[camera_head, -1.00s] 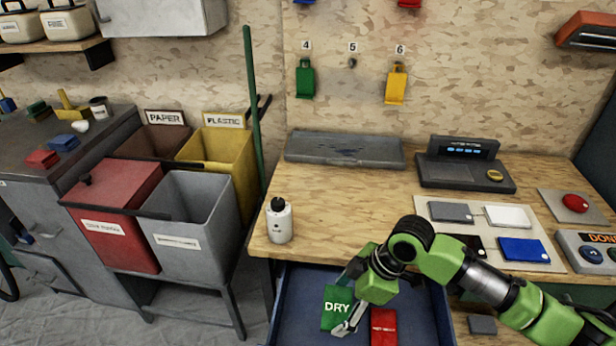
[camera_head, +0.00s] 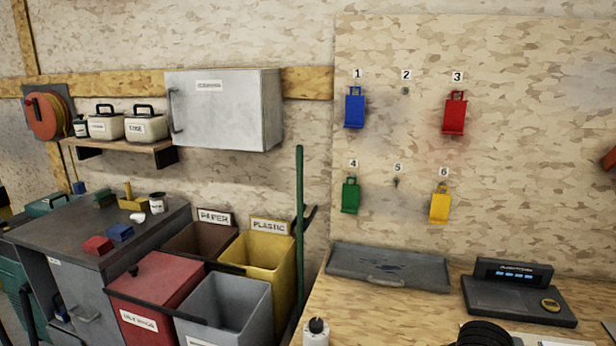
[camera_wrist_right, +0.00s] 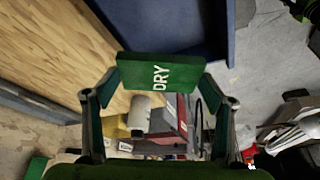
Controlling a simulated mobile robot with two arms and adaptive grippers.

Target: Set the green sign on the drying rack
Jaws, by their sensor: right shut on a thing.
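The green sign (camera_wrist_right: 160,72), a small block with white DRY lettering, shows in the right wrist view. My right gripper (camera_wrist_right: 157,84) is shut on it, with one finger at each side edge. The sign is held in front of the wrist camera, with bench wood and floor behind it. In the head view only a dark joint of my right arm shows at the bottom edge. My left gripper is not in view. I cannot identify a drying rack for sure; a flat grey tray with dark marks (camera_head: 350,262) lies at the back of the bench.
The wooden bench (camera_head: 350,315) carries a dark device with a display (camera_head: 515,290) and a white bottle (camera_head: 316,333). Several bins stand left of it, including the yellow one (camera_head: 262,262), beside a green pole (camera_head: 299,230). Coloured tags hang on the numbered wall board.

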